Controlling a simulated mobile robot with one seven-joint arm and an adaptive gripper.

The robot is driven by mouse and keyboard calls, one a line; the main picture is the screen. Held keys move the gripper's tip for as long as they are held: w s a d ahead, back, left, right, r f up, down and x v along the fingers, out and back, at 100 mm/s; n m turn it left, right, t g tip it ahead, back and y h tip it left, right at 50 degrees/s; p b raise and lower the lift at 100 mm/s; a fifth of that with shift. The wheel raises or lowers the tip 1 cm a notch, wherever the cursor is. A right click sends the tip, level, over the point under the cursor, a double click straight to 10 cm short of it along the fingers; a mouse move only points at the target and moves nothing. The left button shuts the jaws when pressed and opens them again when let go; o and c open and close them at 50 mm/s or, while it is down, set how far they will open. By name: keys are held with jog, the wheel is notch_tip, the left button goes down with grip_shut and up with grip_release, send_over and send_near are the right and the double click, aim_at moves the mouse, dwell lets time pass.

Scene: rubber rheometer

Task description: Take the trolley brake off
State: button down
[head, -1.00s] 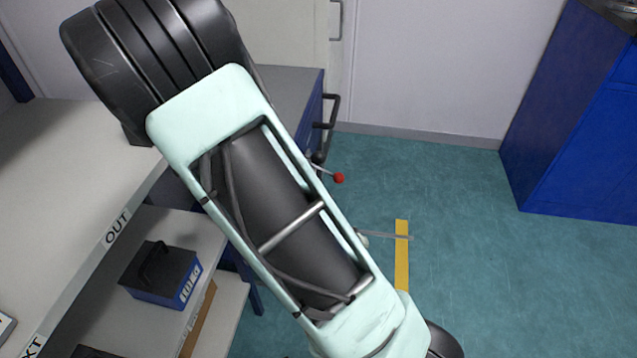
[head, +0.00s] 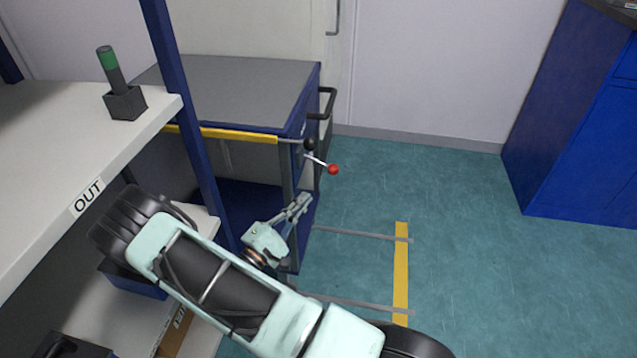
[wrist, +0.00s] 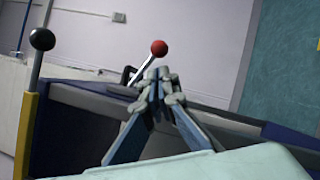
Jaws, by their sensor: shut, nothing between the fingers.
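The trolley (head: 240,90) is blue with a grey top and stands behind the shelf rack. At its right end a thin lever with a red ball knob (head: 333,169) sticks out to the right. A black ball knob (head: 310,144) sits just left of it, at the end of the yellow bar. My gripper (head: 304,199) is shut and empty, below the red knob and apart from it. In the wrist view my gripper (wrist: 158,74) points up toward the red knob (wrist: 159,47), which shows just beyond the fingertips. The black knob (wrist: 42,39) is at the left there.
A shelf rack with a blue post (head: 180,90) and a white OUT shelf (head: 60,160) stands at the left, close to my arm. A yellow floor line (head: 401,270) and grey strips mark the floor. Floor is open toward the blue cabinet (head: 580,130) at right.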

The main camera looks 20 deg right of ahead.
aim_at(329, 166)
jog(key=shift+w+a+f+n+t, duration=0.35)
jog(key=shift+a+f+n+t, duration=0.1)
jog(key=shift+f+t, duration=0.2)
jog(key=b+x, duration=0.2)
jog(key=x, duration=0.8)
jog(key=shift+f, duration=0.2)
jog(key=shift+s+d+r+n+t, duration=0.1)
jog(key=shift+d+r+n+t, duration=0.2)
jog(key=shift+n, duration=0.25)
jog(key=r+n+t+p, duration=0.1)
jog(key=n+p, duration=0.1)
jog(key=n, duration=0.1)
jog(key=s+d+r+n+t+y+p, duration=0.1)
jog(key=r+n, duration=0.1)
jog(key=n, duration=0.1)
jog(key=r+n+t+p, duration=0.1)
jog(key=n+t+p, duration=0.1)
jog(key=n, duration=0.1)
jog(key=shift+s+d+r+y+p, duration=0.15)
jog(key=shift+d+y+p, duration=0.2)
jog(key=shift+d+y, duration=0.05)
jog(key=shift+r+n+t+y+p, duration=0.35)
jog(key=shift+n+t+p, duration=0.2)
jog(key=shift+n, duration=0.5)
jog(key=shift+r+n+t+y+p, duration=0.35)
jog(key=shift+n+t+p, duration=0.15)
jog(key=shift+n, duration=0.55)
